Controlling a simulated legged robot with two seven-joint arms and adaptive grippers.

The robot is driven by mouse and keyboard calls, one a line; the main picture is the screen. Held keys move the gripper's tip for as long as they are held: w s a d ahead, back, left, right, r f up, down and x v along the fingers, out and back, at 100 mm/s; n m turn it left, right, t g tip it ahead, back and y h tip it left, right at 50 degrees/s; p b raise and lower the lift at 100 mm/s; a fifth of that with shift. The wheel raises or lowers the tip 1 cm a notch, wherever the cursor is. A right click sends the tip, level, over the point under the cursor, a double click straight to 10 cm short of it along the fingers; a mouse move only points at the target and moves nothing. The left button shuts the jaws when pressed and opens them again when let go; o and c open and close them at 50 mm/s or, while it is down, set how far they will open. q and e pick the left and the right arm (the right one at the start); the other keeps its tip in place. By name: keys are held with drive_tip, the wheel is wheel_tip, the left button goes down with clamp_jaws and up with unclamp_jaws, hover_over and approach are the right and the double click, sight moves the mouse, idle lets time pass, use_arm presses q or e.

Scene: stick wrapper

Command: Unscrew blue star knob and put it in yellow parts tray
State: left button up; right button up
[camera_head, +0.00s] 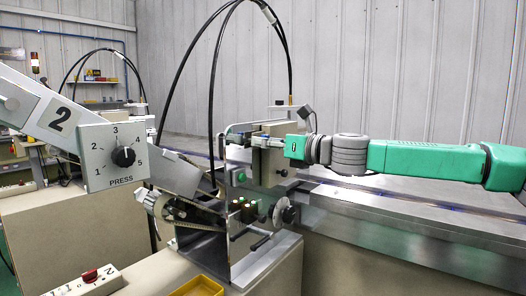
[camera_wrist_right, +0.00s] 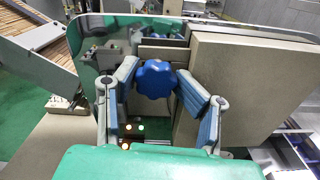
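The blue star knob (camera_wrist_right: 154,79) faces me in the right wrist view, against the machine's dark and tan plates. My right gripper (camera_wrist_right: 158,72) is around it, one blue-padded fingertip at each side. Both tips appear to meet the knob's edges, with no clear gap. In the head view my right gripper (camera_head: 240,136) comes in from the right at the machine's tan block, and the knob cannot be made out there. The yellow parts tray (camera_head: 197,287) is at the bottom edge of the head view, partly cut off. My left gripper is not in view.
A grey chute with a PRESS dial (camera_head: 123,157) slopes down from the left. Black hoses (camera_head: 213,75) arch above the machine. A handwheel (camera_head: 282,213) and cranks stick out below my right gripper. A white switch box (camera_head: 90,282) lies left of the tray.

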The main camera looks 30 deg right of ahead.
idle(0.3)
drive_tip(key=shift+a+r, duration=0.15)
drive_tip(key=shift+a, duration=0.05)
drive_tip(key=shift+s, duration=0.1)
drive_tip(key=shift+c, duration=0.6)
clamp_jaws()
